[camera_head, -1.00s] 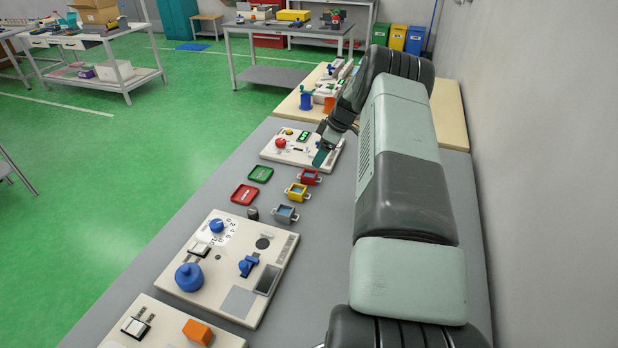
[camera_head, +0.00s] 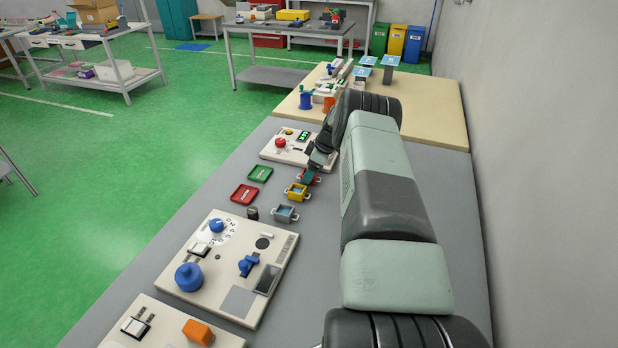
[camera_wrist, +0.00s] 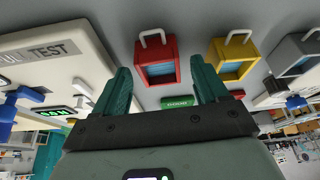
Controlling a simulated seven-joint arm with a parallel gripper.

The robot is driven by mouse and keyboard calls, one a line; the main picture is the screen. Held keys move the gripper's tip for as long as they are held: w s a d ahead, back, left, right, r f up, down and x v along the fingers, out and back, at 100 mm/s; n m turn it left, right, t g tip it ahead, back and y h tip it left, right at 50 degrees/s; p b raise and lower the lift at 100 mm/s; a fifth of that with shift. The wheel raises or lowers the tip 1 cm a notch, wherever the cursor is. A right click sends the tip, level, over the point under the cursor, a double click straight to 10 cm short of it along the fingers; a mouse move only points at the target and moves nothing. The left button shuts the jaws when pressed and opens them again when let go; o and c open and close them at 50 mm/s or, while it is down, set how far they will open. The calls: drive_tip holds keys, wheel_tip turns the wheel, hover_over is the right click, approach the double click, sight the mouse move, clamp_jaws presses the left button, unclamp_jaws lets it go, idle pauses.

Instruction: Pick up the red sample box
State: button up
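The red sample box (camera_head: 317,180) sits on the grey bench in the head view, mostly hidden behind my gripper (camera_head: 309,172). In the wrist view the red sample box (camera_wrist: 169,77) is an open-topped red box with a pale blue inside and a white handle loop. It lies ahead of and between the spread green fingers of my gripper (camera_wrist: 163,72). My gripper is open and empty, with a visible gap on each side of the box. The height of the fingertips over the box is hard to tell.
A yellow box (camera_head: 296,191) and a grey box (camera_head: 285,213) stand in line beside it. A green tray (camera_head: 260,174) and a red tray (camera_head: 245,194) lie to the left. A white panel (camera_head: 286,157) stands just behind; a larger panel (camera_head: 222,290) is nearer.

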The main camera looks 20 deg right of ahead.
drive_tip(key=c, duration=1)
drive_tip(key=shift+r, duration=0.1)
